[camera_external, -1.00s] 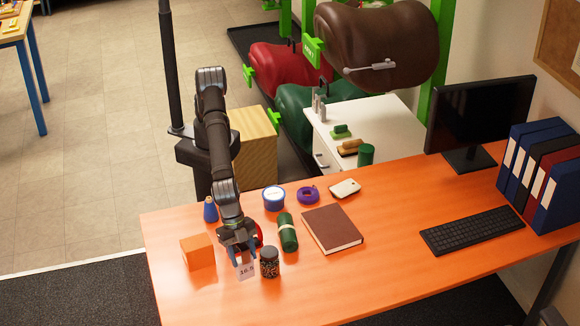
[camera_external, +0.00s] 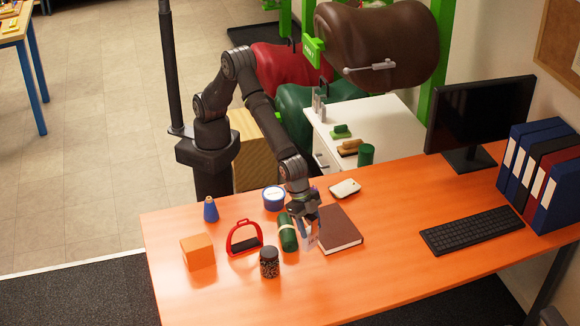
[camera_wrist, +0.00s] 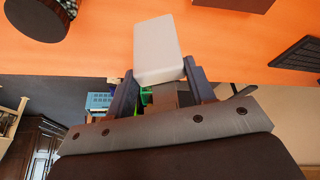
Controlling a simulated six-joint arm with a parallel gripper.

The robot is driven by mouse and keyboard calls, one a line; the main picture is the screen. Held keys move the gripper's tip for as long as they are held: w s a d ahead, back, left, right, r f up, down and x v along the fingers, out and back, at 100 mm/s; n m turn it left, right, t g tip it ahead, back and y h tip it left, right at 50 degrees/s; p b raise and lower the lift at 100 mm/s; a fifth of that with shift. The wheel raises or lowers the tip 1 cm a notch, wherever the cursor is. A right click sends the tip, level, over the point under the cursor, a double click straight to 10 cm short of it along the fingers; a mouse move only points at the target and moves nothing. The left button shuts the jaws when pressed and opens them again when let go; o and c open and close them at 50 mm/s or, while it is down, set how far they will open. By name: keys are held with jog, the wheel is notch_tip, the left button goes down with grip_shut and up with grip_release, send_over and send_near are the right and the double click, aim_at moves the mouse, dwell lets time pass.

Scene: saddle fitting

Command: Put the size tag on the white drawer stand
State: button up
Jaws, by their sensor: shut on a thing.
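My gripper (camera_external: 306,222) is shut on the size tag (camera_external: 313,241), a small white piece. My gripper holds it over the left part of the brown book on the orange desk. In the wrist view the tag (camera_wrist: 158,48) is a pale block between the two fingers (camera_wrist: 160,88); its print does not show there. The white drawer stand (camera_external: 385,112) is behind the desk. Its top carries a green-based brush (camera_external: 341,132), a wooden brush (camera_external: 350,147), a dark green cylinder (camera_external: 366,154) and small upright bottles (camera_external: 319,104). Free white top shows toward its back and right.
A brown saddle (camera_external: 385,45) on a green rack overhangs the stand's back. Around my gripper are a green roll (camera_external: 288,232), a brown book (camera_external: 338,228), a white mouse-like item (camera_external: 345,188) and a blue-white tub (camera_external: 273,198). A monitor (camera_external: 485,112) stands right of the stand.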

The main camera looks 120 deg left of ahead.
jog(key=s+a+f+n+y, duration=0.1)
jog(key=a+f+n, duration=0.1)
jog(key=a, duration=1.5)
jog(key=s+a+f+n+y, duration=0.1)
jog(key=a+f+n, duration=0.1)
jog(key=a, duration=1.6)
jog(key=s+a+f+n+y, duration=0.15)
jog(key=s+a, duration=0.35)
jog(key=a, duration=0.6)
jog(key=s+a+f+n, duration=0.3)
jog(key=s+a, duration=0.2)
jog(key=a, duration=0.6)
jog(key=s+a+f+n, duration=0.25)
jog(key=s+a, duration=0.35)
jog(key=a, duration=0.6)
jog(key=s+a+f, duration=0.4)
jog(key=s+a, duration=0.2)
jog(key=a, duration=0.2)
jog(key=s+a+f+n+y, duration=0.1)
jog(key=s+a+f, duration=0.3)
jog(key=a, duration=0.5)
jog(key=s+a+f+g, duration=0.1)
jog(key=s+a+f, duration=0.3)
jog(key=s+a, duration=0.5)
jog(key=shift+n, duration=0.4)
jog(key=shift+f, duration=0.1)
